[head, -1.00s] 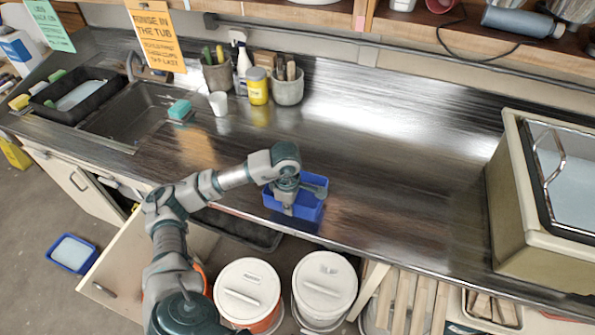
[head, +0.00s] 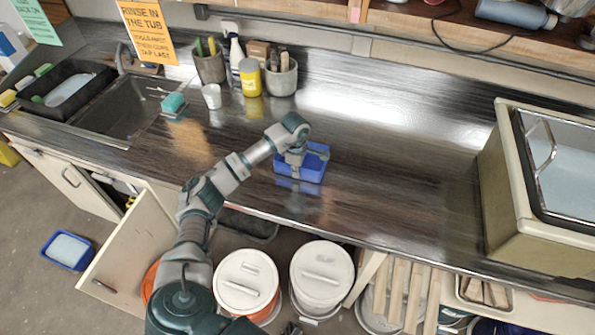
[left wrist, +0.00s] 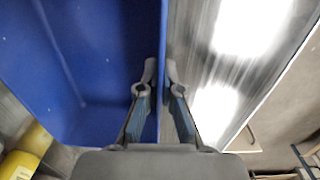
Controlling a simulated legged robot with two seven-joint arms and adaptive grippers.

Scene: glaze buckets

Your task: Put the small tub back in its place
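The small blue tub (head: 312,165) is over the middle of the dark counter, back from its front edge. My left gripper (head: 296,157) is at its near-left side, shut on its wall. In the left wrist view the tub's blue wall (left wrist: 95,50) passes between the two fingers (left wrist: 159,85), one on each side. A blue reflection shows just below the tub, and I cannot tell whether its base touches the counter. My right gripper is not in view.
A sink (head: 118,108) with a black tray (head: 92,88) is at the left. A white cup (head: 211,97), yellow jar (head: 250,80) and grey pot (head: 281,80) stand at the back. A beige tank (head: 505,205) is at the right. Lidded buckets (head: 247,283) are below. Another blue tub (head: 68,250) is on the floor.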

